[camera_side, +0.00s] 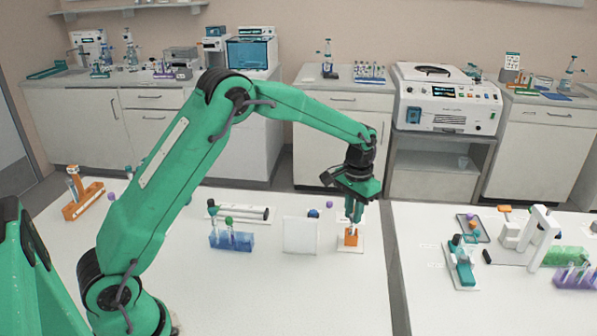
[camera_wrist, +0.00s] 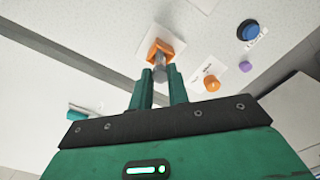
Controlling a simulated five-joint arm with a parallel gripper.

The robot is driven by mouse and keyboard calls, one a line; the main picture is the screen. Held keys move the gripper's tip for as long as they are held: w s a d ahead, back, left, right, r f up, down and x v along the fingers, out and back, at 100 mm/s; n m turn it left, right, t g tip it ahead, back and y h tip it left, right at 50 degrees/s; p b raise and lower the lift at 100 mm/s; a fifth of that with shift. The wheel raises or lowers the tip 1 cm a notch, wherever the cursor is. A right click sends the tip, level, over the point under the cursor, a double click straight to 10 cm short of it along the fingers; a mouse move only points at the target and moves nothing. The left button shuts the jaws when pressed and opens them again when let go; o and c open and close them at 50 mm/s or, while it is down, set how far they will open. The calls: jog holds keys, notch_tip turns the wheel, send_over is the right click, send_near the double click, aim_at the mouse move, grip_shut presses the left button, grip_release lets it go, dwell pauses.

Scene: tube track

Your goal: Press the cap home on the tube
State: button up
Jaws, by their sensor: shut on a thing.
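My gripper (camera_side: 353,218) points down over the small orange holder (camera_side: 351,238) on a white plate near the bench's right edge. In the wrist view, my gripper (camera_wrist: 161,76) has its two green fingers close around a grey tube (camera_wrist: 160,70). The tube's far end is at the orange holder (camera_wrist: 159,47); how deep it sits cannot be told. An orange cap (camera_wrist: 211,83) lies on a white card to the right of the fingers. I cannot make out a cap on the tube's near end, which the fingers partly hide.
A blue tube rack (camera_side: 232,241), a white panel (camera_side: 300,235) and a tube rest (camera_side: 240,212) stand left of my gripper. An orange rack (camera_side: 83,203) is far left. Purple (camera_wrist: 245,66) and blue (camera_wrist: 249,31) pieces lie nearby. A gap separates the right bench. The front bench is clear.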

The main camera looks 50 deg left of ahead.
jog(key=o, duration=0.8)
jog(key=shift+r, duration=0.1)
jog(key=shift+r, duration=3.8)
